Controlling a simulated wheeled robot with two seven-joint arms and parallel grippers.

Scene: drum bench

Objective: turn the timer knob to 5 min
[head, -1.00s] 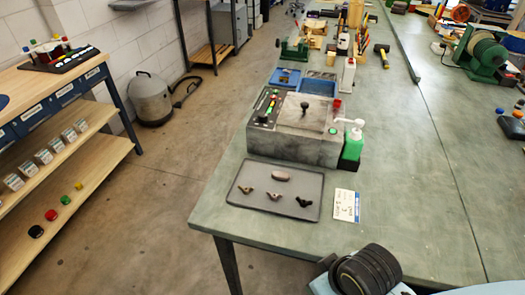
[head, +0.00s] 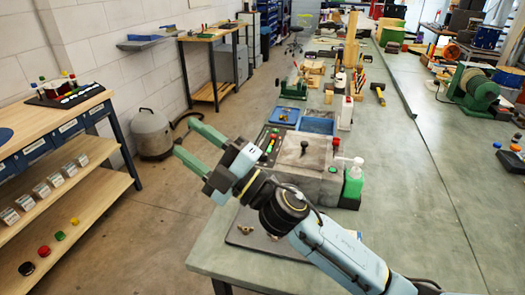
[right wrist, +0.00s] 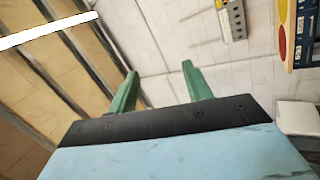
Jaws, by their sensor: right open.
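A grey box-shaped machine (head: 322,178) sits on the bench. A dark knob on a stem (head: 304,146) stands on its light top plate. A dark strip with small coloured buttons (head: 268,147) runs along its left side; I cannot make out any timer scale or 5 min mark. My right gripper (head: 186,138) is open and empty, held in the air left of the machine, apart from it, over the floor side of the bench. My right arm hides part of the machine's front left. In the right wrist view the green fingers (right wrist: 159,70) are spread with nothing between them. My left gripper is not in view.
A dark tray (head: 236,238) with small brass-coloured parts lies in front of the machine, partly behind my arm. A green bottle with a white pump (head: 354,181) stands at the machine's right. A blue bin (head: 318,126) sits behind it. The bench (head: 400,190) right of the bottle is clear.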

